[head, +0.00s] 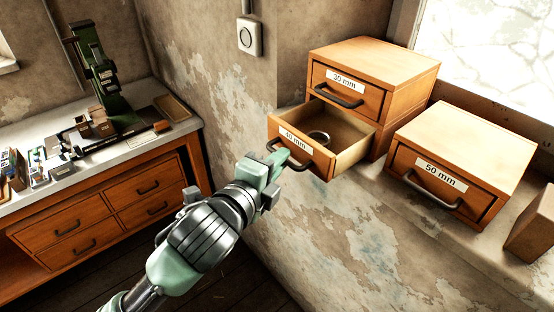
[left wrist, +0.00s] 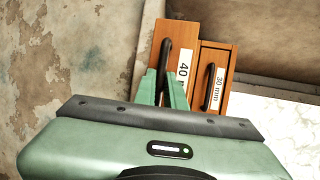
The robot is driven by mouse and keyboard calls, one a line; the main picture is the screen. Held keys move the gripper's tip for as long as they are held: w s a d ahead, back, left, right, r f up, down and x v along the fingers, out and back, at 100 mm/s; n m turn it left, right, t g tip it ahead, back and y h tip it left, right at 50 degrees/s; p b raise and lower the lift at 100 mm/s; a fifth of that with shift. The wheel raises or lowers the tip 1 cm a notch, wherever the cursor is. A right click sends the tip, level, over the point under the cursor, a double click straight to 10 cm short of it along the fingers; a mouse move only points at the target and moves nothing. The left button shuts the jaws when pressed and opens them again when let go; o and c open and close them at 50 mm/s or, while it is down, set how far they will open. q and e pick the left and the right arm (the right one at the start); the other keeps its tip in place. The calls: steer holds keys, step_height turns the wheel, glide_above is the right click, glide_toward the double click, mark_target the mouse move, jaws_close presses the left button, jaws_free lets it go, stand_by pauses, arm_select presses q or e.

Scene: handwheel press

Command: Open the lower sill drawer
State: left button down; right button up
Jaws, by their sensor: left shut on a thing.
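The lower sill drawer, labelled 40 mm (head: 318,155), stands pulled out of the two-drawer wooden cabinet (head: 405,85) on the window sill. In the left wrist view, the fingers (left wrist: 163,88) close around the handle (left wrist: 164,62) of the 40 mm drawer (left wrist: 184,38). The upper drawer, labelled 30 mm (head: 347,85), is closed; it also shows in the left wrist view (left wrist: 214,62). My right gripper is out of view.
A closed wooden box labelled 50 mm (head: 462,145) stands to the right on the sill (head: 400,200). Another wooden block (head: 532,225) is at the right edge. At left, a workbench (head: 185,128) carries a green press (head: 110,85) and small parts. A switch (head: 250,37) is on the wall.

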arm_select(q)
steer(key=c, duration=1.8)
jaws_free()
steer(key=shift+f, duration=0.15)
steer(key=shift+c, duration=0.2)
steer(key=o, duration=0.3)
steer(key=shift+o, duration=0.2)
steer(key=b+v, duration=0.1)
steer(key=v, duration=0.7)
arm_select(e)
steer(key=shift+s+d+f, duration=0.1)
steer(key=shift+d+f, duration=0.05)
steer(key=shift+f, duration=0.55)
